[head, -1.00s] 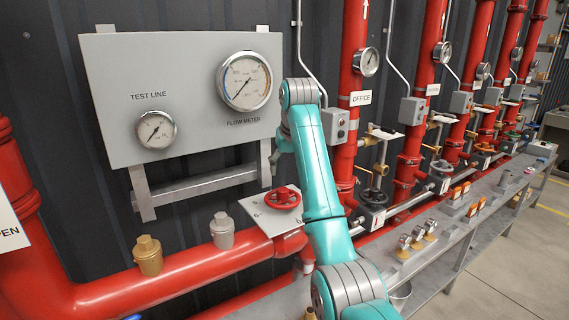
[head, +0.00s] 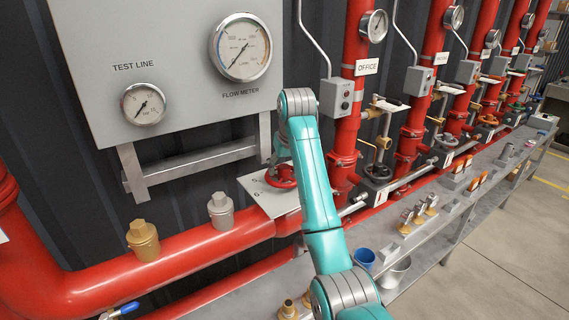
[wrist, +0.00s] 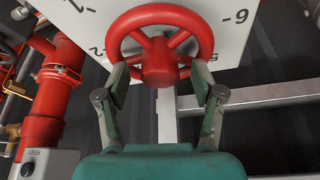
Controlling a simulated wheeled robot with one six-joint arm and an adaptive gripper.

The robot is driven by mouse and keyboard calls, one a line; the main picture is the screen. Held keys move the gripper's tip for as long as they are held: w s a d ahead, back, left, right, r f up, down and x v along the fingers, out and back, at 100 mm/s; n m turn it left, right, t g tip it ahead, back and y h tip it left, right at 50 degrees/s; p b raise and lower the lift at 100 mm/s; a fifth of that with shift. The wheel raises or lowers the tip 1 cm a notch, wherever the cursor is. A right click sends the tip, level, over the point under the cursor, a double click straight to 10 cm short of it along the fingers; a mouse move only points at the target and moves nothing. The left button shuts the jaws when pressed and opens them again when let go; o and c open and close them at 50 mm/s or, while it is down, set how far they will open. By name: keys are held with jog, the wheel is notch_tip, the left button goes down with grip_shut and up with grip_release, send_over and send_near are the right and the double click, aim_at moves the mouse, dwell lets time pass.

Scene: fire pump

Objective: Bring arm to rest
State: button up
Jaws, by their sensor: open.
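My arm (head: 318,190) reaches up in the middle of the head view, with its wrist bent down toward the wall. My gripper (wrist: 160,82) is open in the wrist view, one finger at each side of the lower rim of a red handwheel (wrist: 160,50). I cannot tell whether the fingers touch the rim. The handwheel (head: 281,177) also shows in the head view, on a pale numbered plate (head: 262,196). There the fingertips are mostly hidden behind my arm.
A grey panel (head: 90,90) with a test line gauge (head: 142,104) and a flow meter (head: 241,48) is close at left. Red pipes (head: 345,140) stand at right. A grey bench (head: 440,225) carries small fittings, with a blue cup (head: 365,258) near my arm. Open floor lies at right.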

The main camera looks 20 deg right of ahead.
grip_shut()
jog(key=c, duration=1)
grip_release()
grip_shut()
jog(key=m+h, duration=0.1)
jog(key=m, duration=0.3)
jog(key=shift+a+m+h, duration=0.2)
jog(key=shift+m+h, duration=0.1)
jog(key=shift+h, duration=0.1)
jog(key=m+g+h, duration=0.1)
jog(key=m, duration=0.2)
jog(key=shift+m, duration=0.3)
jog(key=o, duration=0.8)
grip_release()
